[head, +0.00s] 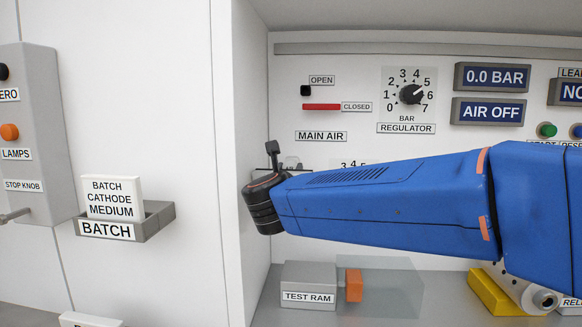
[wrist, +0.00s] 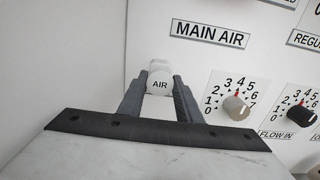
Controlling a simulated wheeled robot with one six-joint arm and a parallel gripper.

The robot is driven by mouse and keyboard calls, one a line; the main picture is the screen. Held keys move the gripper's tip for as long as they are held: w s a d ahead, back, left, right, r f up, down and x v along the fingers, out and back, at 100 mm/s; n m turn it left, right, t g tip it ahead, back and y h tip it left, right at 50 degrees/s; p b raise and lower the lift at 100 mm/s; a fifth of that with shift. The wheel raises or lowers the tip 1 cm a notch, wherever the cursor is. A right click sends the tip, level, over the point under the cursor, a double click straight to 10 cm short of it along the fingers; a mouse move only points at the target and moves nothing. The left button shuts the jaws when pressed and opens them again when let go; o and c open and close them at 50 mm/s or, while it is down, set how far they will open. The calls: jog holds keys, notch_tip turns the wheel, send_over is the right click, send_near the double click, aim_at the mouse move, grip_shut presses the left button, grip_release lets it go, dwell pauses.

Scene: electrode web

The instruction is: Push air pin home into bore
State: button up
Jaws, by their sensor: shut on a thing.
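The air pin (wrist: 160,84) is white with a round end face marked AIR. It sits between the two dark fingers of my gripper (wrist: 158,88) in the wrist view, and the gripper is shut on it. A pale rounded part shows just behind the pin, close to the white back panel. The bore is hidden behind the pin, so I cannot tell how deep the pin sits.
The regulator knob (head: 411,94) and red main air lever (head: 321,107) are on the panel above. The test ram (head: 308,286) stands below. The bay's side wall (head: 250,100) is close on the left.

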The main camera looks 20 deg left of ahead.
jog(key=shift+w+r, duration=0.1)
jog(key=shift+w, duration=0.2)
dwell(0.4)
jog(key=o, duration=1.3)
jog(key=shift+c, duration=0.2)
jog(key=v, duration=0.9)
jog(key=shift+a, duration=0.1)
